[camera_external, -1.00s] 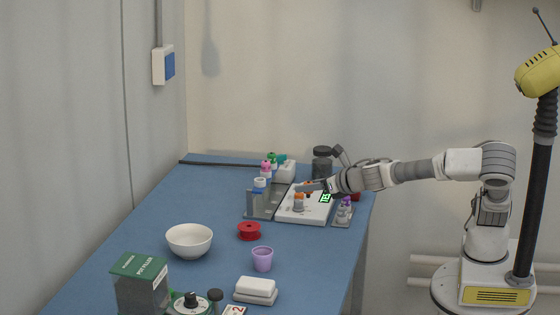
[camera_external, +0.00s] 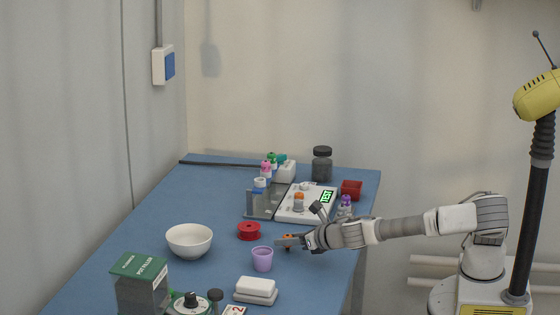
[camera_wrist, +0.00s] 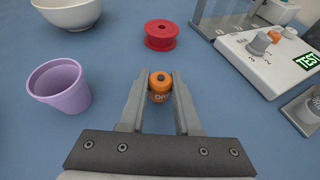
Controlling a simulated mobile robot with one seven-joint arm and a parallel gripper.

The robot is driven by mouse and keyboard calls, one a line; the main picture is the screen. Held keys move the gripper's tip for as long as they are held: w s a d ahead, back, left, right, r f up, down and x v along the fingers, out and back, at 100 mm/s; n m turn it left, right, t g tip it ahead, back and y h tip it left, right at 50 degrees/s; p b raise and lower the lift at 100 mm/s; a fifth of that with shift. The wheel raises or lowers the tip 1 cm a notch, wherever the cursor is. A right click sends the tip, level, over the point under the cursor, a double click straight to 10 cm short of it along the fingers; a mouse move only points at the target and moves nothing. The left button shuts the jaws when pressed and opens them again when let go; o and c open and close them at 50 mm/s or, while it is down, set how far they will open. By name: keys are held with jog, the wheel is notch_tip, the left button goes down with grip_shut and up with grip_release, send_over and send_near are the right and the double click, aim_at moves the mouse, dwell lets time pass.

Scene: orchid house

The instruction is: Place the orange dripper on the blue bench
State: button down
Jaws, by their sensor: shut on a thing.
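The orange dripper (camera_wrist: 159,90) is between the two fingers of my gripper (camera_wrist: 159,92) in the wrist view, its round orange top facing the camera. My gripper is shut on it. In the external view my gripper (camera_external: 286,241) is low over the front right part of the blue bench (camera_external: 325,275), with a bit of the orange dripper (camera_external: 289,236) showing. The fingers hide much of it there. I cannot tell whether its base touches the bench.
A purple cup (camera_external: 262,259) stands just left of my gripper, and a red spool (camera_external: 249,231) lies behind it. The white tester (camera_external: 318,204) with a green display and another orange-topped piece (camera_external: 299,200) is farther back. A white bowl (camera_external: 189,241) and white block (camera_external: 256,288) stand nearby.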

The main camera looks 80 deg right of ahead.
jog(key=shift+f, duration=0.1)
jog(key=c, duration=0.6)
grip_release()
jog(key=shift+s+r, duration=0.1)
jog(key=shift+r, duration=0.15)
jog(key=p+v, duration=0.3)
jog(key=v, duration=0.3)
jog(key=shift+s+a+r, duration=0.2)
jog(key=shift+s+a, duration=0.1)
jog(key=shift+s, duration=0.25)
